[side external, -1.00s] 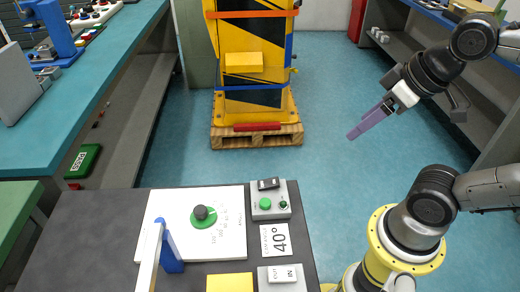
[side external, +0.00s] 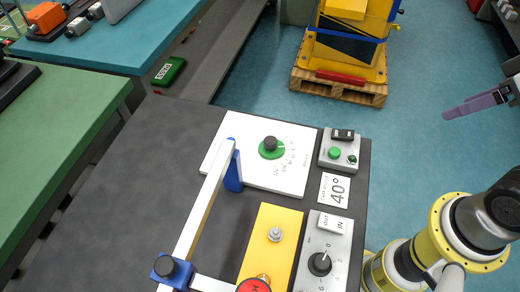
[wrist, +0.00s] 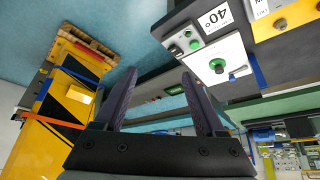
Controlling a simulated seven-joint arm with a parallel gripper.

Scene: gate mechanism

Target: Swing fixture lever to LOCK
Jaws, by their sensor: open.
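A long white bar (side external: 203,205) runs across the dark bench top in the side view, from a blue upright (side external: 233,172) to a blue block with a black knob (side external: 165,266). It looks lever-like, but I read no LOCK label. A white plate (side external: 296,178) carries a green disc with a black knob (side external: 270,143) and a printed scale. The plate also shows in the wrist view (wrist: 232,88). My gripper (side external: 450,112) is in the air right of the bench, well apart from these parts. In the wrist view its purple fingers (wrist: 157,73) are spread with nothing between them.
A grey box with a green button (side external: 334,153), a 40° card (side external: 336,190), a grey IN/OUT dial box (side external: 320,265) and a yellow block (side external: 263,235) crowd the bench's right side. The bench's left half (side external: 120,190) is clear. A yellow machine on a pallet (side external: 337,85) stands behind.

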